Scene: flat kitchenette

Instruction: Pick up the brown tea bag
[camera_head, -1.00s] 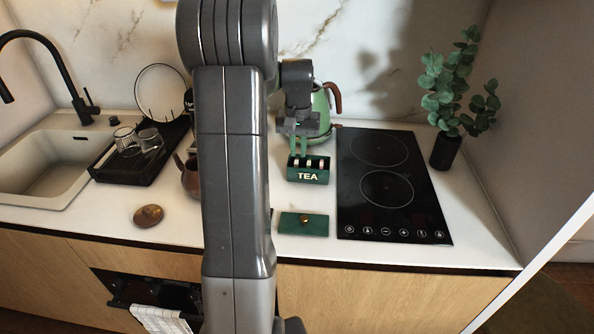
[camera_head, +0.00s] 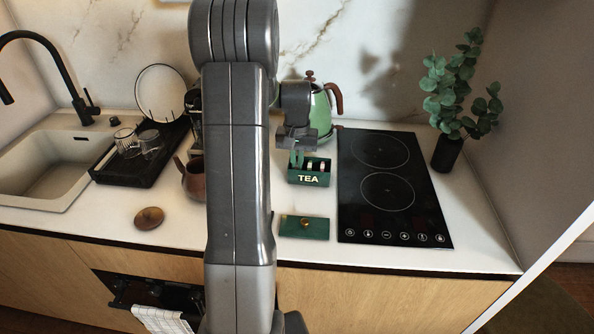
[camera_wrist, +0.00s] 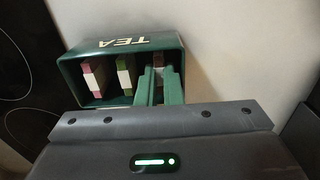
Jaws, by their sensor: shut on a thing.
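The green tea box (camera_head: 309,179), marked TEA, stands open on the counter; in the wrist view the box (camera_wrist: 92,48) appears upside down. The brown tea bag (camera_wrist: 158,61) is in the compartment at the right of the wrist view, with my green fingers on either side of it. My gripper (camera_wrist: 159,84) is shut on it, reaching into the box. In the head view my gripper (camera_head: 297,159) is at the box's left end and hides the brown bag. A pink bag (camera_wrist: 94,78) and a green bag (camera_wrist: 125,74) stand in the other compartments.
The green lid (camera_head: 290,229) lies on the counter in front of the box. A green kettle (camera_head: 321,115) stands behind. The black hob (camera_head: 360,217) is to the right, and a brown pot (camera_head: 193,182) is to the left. My arm hides some counter.

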